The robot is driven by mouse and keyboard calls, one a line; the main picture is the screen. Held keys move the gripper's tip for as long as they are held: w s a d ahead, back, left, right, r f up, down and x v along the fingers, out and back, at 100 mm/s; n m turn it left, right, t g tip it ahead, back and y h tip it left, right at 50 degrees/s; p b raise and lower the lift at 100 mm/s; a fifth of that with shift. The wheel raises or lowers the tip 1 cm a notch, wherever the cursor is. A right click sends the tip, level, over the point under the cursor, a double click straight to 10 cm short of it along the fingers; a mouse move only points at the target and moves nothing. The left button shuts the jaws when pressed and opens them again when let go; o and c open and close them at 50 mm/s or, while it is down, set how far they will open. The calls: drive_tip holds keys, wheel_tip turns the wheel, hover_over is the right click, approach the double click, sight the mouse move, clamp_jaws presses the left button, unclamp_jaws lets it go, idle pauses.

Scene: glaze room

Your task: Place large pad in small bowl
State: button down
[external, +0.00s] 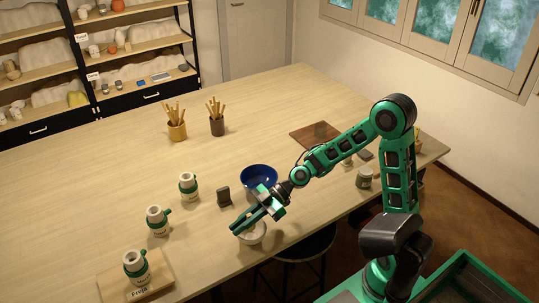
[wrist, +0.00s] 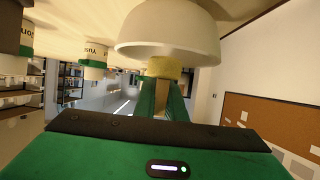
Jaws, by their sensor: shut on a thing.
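My gripper (external: 238,231) is shut on a yellow pad (wrist: 163,67), which shows between its fingertips in the wrist view. The small white bowl (external: 254,236) stands upright near the table's front edge, under my fingers. In the wrist view, which looks upside down, the white bowl (wrist: 168,30) fills the top middle and the pad overlaps its rim. I cannot tell whether the pad touches the bowl. In the external view my fingers hide the pad and part of the bowl.
A blue bowl (external: 259,177) stands just behind my gripper. A dark block (external: 223,196) stands to its left. Several green-trimmed jars (external: 158,221) line the left side, one on a wooden board (external: 160,283). Tool pots (external: 177,130) stand farther back. The table's far left is clear.

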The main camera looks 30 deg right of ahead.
drive_tip(key=c, duration=1.7)
unclamp_jaws()
drive_tip(key=shift+c, duration=0.2)
wheel_tip(320, 180, up, 7)
